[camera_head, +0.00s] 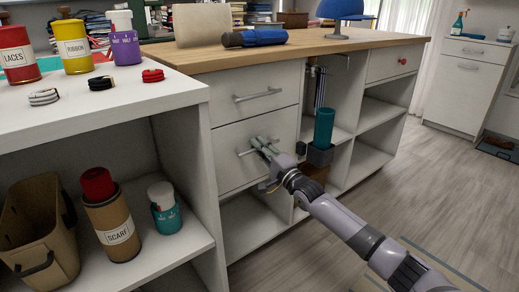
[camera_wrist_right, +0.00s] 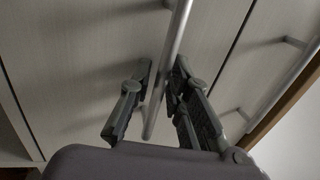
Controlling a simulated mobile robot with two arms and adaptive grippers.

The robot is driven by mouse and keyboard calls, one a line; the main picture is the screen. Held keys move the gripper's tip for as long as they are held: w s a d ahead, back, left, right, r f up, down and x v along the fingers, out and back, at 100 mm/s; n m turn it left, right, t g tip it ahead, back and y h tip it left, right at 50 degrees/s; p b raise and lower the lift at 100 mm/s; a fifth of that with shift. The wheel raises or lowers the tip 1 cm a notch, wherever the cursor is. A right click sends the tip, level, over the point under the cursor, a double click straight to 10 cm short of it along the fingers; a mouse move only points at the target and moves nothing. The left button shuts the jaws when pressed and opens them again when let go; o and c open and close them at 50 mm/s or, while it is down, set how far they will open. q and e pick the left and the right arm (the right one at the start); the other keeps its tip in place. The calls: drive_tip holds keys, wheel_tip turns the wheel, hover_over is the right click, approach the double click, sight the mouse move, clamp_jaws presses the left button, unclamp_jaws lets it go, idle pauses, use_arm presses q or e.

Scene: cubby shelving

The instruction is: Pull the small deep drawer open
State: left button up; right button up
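The lower, taller drawer (camera_head: 228,170) is in the light cabinet under the wooden counter; its front looks flush with the cabinet. Its bar handle (camera_head: 245,153) is partly hidden by my right gripper (camera_head: 264,147). In the wrist view the handle (camera_wrist_right: 178,40) runs between the two fingers of my right gripper (camera_wrist_right: 162,70). The fingers are apart, with a gap on the left side of the bar; the right finger is close to it. I cannot tell whether it touches. My left gripper is not in view.
A shallower drawer (camera_head: 236,82) with its own handle (camera_head: 258,95) is directly above. A teal cup (camera_head: 324,127) in a dark holder stands beside the drawers, near my right arm. A white shelf (camera_head: 130,105) with jars is at the left.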

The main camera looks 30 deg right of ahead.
clamp_jaws()
idle(0.6)
